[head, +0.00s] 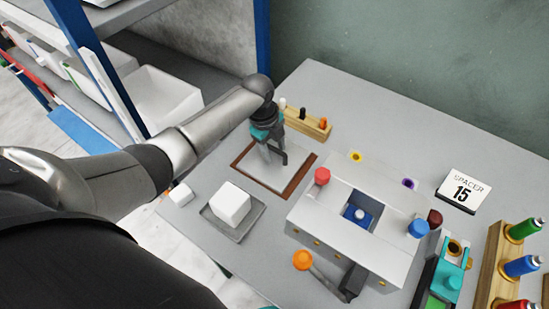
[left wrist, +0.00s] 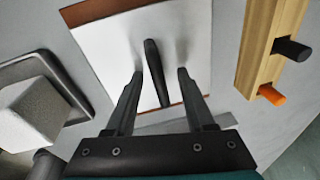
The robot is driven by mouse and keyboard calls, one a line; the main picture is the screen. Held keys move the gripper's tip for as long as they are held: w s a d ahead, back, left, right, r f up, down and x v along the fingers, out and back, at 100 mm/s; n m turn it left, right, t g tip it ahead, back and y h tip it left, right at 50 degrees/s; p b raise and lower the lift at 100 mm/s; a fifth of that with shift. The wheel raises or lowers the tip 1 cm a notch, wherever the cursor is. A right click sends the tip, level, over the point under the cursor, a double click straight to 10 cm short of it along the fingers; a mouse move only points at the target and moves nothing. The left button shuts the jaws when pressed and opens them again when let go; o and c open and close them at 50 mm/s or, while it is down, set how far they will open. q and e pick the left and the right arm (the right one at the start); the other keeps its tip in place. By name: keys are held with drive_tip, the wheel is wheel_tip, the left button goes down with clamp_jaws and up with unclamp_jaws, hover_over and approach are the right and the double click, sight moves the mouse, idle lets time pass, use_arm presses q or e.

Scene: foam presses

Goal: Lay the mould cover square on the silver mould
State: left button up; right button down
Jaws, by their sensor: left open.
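The mould cover (left wrist: 101,44) appears to be a flat pale plate with a dark upright-looking handle bar (left wrist: 155,70). It lies inside a brown frame on the table, and it also shows in the head view (head: 260,176). My left gripper (left wrist: 161,74) is open over the plate, one finger on each side of the handle, with gaps showing. In the head view the left gripper (head: 272,158) partly hides the handle. The silver mould seems to be the silver block (head: 320,215) to the right, with a square opening holding a blue part (head: 357,215). My right gripper is not in view.
A wooden rack with pegs (head: 310,124) stands just behind the plate. A white foam cube (head: 230,203) sits on a grey tray at front left. Coloured knobs, an orange-knobbed lever (head: 303,260), a "SPACER 15" sign (head: 463,193) and a bottle rack surround the silver block.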

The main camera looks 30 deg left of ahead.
use_arm(q)
clamp_jaws()
idle(0.3)
idle(1.1)
